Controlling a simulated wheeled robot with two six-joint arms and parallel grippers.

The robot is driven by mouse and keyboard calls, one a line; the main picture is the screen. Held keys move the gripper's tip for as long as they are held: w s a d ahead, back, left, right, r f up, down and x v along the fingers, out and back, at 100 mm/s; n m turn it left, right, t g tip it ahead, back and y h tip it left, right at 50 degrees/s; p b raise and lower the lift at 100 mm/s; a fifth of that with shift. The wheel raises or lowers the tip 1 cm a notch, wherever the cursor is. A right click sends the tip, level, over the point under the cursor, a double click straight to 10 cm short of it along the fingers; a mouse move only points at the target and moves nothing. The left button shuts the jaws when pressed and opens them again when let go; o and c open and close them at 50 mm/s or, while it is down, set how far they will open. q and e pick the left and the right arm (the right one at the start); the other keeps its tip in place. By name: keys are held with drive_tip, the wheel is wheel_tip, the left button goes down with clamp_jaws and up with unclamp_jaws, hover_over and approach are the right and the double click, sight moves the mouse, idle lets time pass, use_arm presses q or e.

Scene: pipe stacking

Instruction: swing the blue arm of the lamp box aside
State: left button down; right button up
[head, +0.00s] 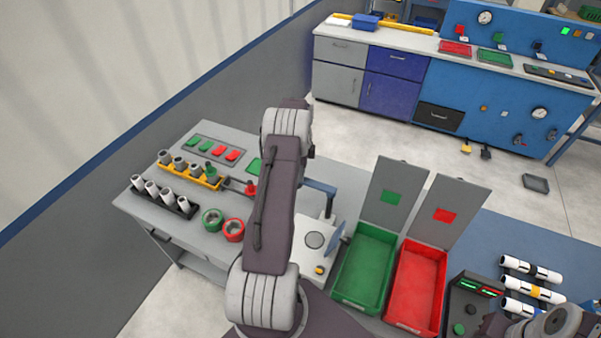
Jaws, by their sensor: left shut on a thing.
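The lamp box (312,262) is a white box at the middle of the view, right of my left arm, with a grey disc on top and a yellow button near its front. A blue bar, its blue arm (320,186), shows behind the box; its left end runs in behind my left arm. My left arm stands across the middle of the picture and hides its own jaws and part of the box. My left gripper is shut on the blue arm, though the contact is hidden. My right gripper is not in view; part of my right arm shows at the bottom right.
The grey table (205,245) carries pipe holders, a green ring (212,219) and a red ring (233,230) left of my arm. A green bin (365,268) and a red bin (416,288) stand right of the lamp box, their lids raised. White pipes (530,268) lie further right.

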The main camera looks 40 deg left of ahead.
use_arm(q)
drive_tip(key=c, duration=1.2)
unclamp_jaws()
drive_tip(key=shift+w, duration=0.1)
drive_tip(key=shift+r, duration=0.1)
wheel_tip(320, 180, up, 8)
drive_tip(key=shift+f+b, duration=0.1)
drive_tip(key=shift+b, duration=1.1)
drive_tip(key=shift+r, duration=0.55)
